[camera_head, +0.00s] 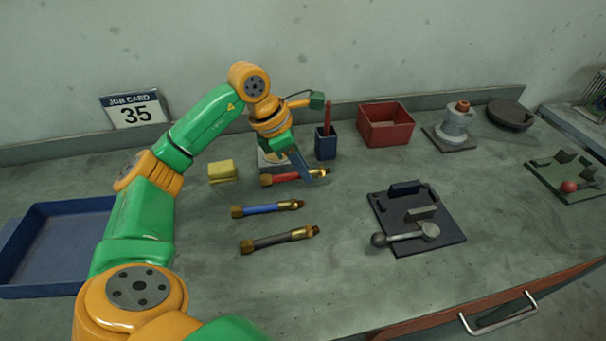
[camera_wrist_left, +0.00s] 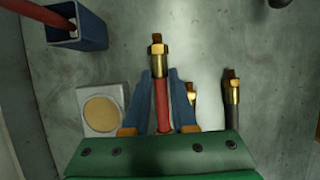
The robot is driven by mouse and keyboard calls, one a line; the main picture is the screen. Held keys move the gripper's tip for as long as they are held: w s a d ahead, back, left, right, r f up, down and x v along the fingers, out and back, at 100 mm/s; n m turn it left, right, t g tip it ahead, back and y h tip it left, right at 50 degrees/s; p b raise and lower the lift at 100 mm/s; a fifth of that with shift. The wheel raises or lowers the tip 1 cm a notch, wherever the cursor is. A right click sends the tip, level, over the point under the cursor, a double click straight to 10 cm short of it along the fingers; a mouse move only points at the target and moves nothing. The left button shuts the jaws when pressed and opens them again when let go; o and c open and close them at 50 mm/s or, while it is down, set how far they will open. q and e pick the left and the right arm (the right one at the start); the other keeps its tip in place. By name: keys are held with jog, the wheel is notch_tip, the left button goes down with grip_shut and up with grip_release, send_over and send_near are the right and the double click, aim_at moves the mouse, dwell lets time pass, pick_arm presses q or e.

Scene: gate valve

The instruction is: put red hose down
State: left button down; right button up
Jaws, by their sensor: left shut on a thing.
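The red hose (camera_head: 287,178) has brass end fittings and lies across the grey bench, behind the blue hose (camera_head: 267,208) and the black hose (camera_head: 279,239). My left gripper (camera_head: 309,179) comes down over the red hose near its right end and is shut on it. In the left wrist view the red hose (camera_wrist_left: 162,103) runs between the two blue fingers, with its brass fitting beyond the fingertips. Whether the red hose touches the bench or is slightly above it, I cannot tell. My right gripper is not in view.
A blue cup (camera_head: 326,144) with a red stick stands just behind the gripper. A yellow block (camera_head: 222,171) is to the left. A red bin (camera_head: 386,125) stands behind, a dark fixture plate (camera_head: 414,219) to the right, and a blue tray (camera_head: 48,212) far left. The front bench is clear.

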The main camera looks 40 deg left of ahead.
pick_arm(q)
notch_tip(320, 180, down, 3)
jog(key=shift+f, duration=0.25)
jog(key=shift+w+f, duration=0.1)
jog(key=shift+f, duration=0.05)
jog(key=c, duration=0.7)
grip_release()
